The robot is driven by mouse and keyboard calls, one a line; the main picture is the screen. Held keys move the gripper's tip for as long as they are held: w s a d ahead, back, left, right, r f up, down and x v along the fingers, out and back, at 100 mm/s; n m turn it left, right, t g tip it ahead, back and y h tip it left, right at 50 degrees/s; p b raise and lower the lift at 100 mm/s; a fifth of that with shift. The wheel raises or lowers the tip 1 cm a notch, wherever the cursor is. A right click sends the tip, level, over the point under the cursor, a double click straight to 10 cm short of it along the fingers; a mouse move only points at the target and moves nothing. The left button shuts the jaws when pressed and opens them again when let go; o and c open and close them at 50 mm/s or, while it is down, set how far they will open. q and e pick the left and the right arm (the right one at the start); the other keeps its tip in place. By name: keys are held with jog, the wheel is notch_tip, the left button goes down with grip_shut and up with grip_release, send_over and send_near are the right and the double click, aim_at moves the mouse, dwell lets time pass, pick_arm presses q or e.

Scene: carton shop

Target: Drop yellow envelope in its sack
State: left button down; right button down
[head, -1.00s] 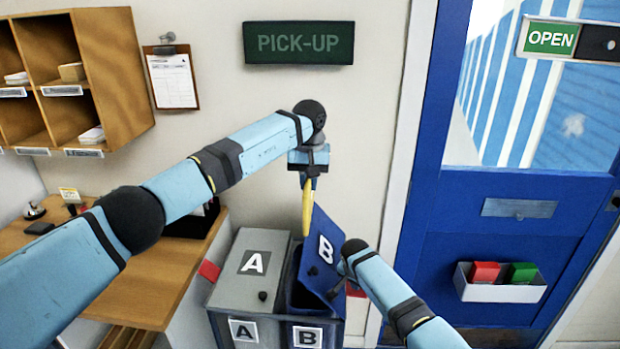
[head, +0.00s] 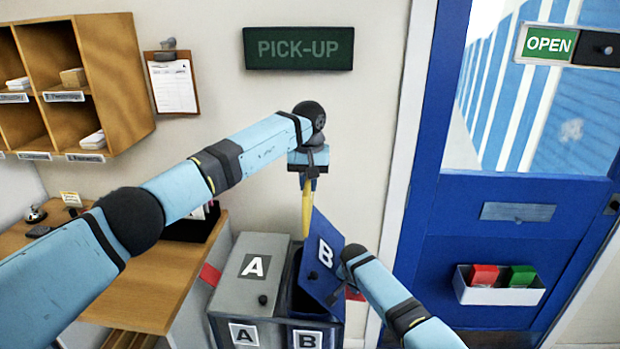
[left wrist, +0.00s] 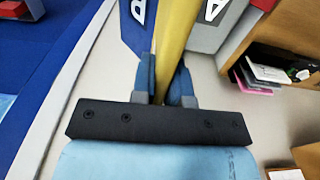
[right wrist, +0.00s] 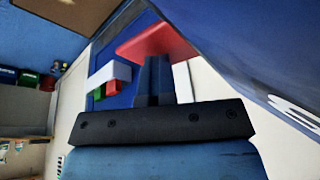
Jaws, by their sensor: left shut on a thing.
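The yellow envelope (head: 307,205) hangs edge-on and upright from my left gripper (head: 308,178), which is shut on its top. It also shows between the fingers in the left wrist view (left wrist: 172,40). Its lower end is hidden behind the raised blue lid (head: 322,255) marked B, so I cannot tell how far it reaches into the blue bin B (head: 318,335). No sack is recognisable; two lidded bins stand here. My right gripper is at the lid's right side, its fingertips hidden in the head view; in the right wrist view (right wrist: 157,75) its fingers look shut together.
The grey bin A (head: 232,290) stands left of bin B with its lid down. A red piece (right wrist: 155,42) is just beyond my right fingers. A wooden counter (head: 150,285) is at left, a blue door (head: 500,235) at right.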

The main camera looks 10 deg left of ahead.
pick_arm(q)
jog(key=shift+w+a+r+p, duration=0.25)
jog(key=shift+w+r+p, duration=0.95)
jog(key=shift+p, duration=1.1)
pick_arm(e)
jog(key=shift+s+a+f+g, duration=0.1)
jog(key=shift+s+f+g, duration=0.35)
jog(key=shift+f+g, duration=0.1)
pick_arm(q)
jog(key=shift+w+f+p, duration=0.15)
jog(key=shift+w+p, duration=0.15)
jog(key=shift+w, duration=0.15)
pick_arm(e)
jog(key=shift+w+r, duration=0.2)
jog(key=shift+r, duration=0.2)
jog(key=shift+w+r+p, duration=0.1)
jog(key=shift+r+p, duration=0.4)
jog(key=shift+r, duration=0.7)
pick_arm(q)
jog(key=shift+r, duration=0.4)
pick_arm(e)
jog(key=shift+w+r, duration=0.15)
jog(key=shift+r, duration=1.3)
